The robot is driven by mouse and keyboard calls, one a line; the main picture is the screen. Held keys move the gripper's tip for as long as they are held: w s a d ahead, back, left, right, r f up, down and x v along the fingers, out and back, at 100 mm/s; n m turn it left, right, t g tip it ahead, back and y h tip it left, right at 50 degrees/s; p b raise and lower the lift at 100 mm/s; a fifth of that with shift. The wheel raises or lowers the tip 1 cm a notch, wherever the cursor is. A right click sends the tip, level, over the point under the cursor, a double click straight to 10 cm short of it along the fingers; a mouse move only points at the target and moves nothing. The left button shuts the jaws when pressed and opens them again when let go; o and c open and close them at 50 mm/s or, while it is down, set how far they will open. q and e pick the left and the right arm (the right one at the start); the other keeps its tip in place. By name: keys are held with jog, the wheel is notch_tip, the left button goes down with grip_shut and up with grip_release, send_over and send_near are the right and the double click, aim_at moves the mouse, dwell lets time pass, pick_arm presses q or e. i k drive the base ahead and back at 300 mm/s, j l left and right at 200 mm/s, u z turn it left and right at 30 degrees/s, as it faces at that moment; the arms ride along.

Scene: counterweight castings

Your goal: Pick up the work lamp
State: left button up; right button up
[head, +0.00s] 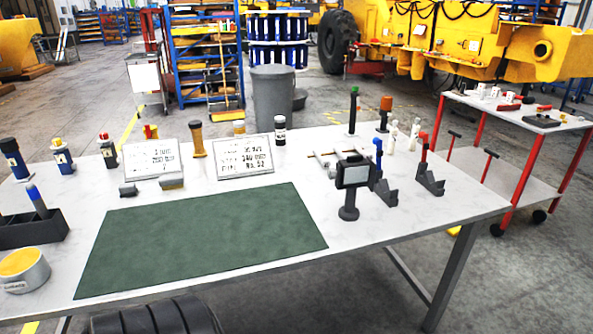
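The work lamp (352,175) appears to be the black item with a rectangular, pale-faced head on a short post and round base. It stands upright on the right part of the white table (400,235), just right of the green mat (200,235). Its head hides part of what is behind it. Neither of my grippers is in the head view, and nothing is seen touching the lamp.
Black angled holders (430,181) with blue and red-handled tools stand close right of the lamp. Two white sign boards (243,158) and several bottles line the back. The mat is bare. A red-legged cart (520,115) stands right.

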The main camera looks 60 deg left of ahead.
aim_at(347, 212)
jog(key=u, duration=1.4)
